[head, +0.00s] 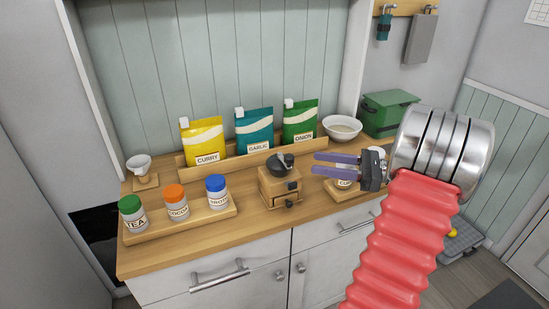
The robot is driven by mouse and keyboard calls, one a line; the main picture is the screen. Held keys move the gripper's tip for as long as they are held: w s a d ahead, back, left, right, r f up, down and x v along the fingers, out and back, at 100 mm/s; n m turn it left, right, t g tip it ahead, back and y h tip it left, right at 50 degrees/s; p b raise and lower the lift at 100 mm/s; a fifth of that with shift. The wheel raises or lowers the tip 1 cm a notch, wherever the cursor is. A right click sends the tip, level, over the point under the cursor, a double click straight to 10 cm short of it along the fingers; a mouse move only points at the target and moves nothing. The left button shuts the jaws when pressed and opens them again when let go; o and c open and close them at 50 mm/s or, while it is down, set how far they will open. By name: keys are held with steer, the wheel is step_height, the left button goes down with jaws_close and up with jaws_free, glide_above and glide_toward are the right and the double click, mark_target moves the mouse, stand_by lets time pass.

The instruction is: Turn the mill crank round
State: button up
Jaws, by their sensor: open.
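The mill (279,187) is a wooden box with a dark metal top, standing upright near the front edge of the counter. Its dark crank (285,160) sits on top; the handle is small and its exact direction is hard to tell. My gripper (316,163) is to the right of the mill top, its two purple fingers pointing left towards the crank. The fingers are open with nothing between them. They appear apart from the crank, though depth is hard to judge.
A wooden tray (190,224) with tea, cocoa and another jar stands left of the mill. Curry, garlic and onion pouches stand in a rack (240,158) behind. A white bowl (342,127) and green box (390,112) are at the back right. A labelled cup is partly hidden behind my gripper.

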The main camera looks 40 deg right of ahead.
mark_target(285, 156)
steer(key=shift+w+a, duration=0.1)
steer(key=x, duration=1.3)
steer(key=shift+w+a, duration=0.15)
steer(key=shift+w, duration=0.1)
jaws_close()
stand_by(0.4)
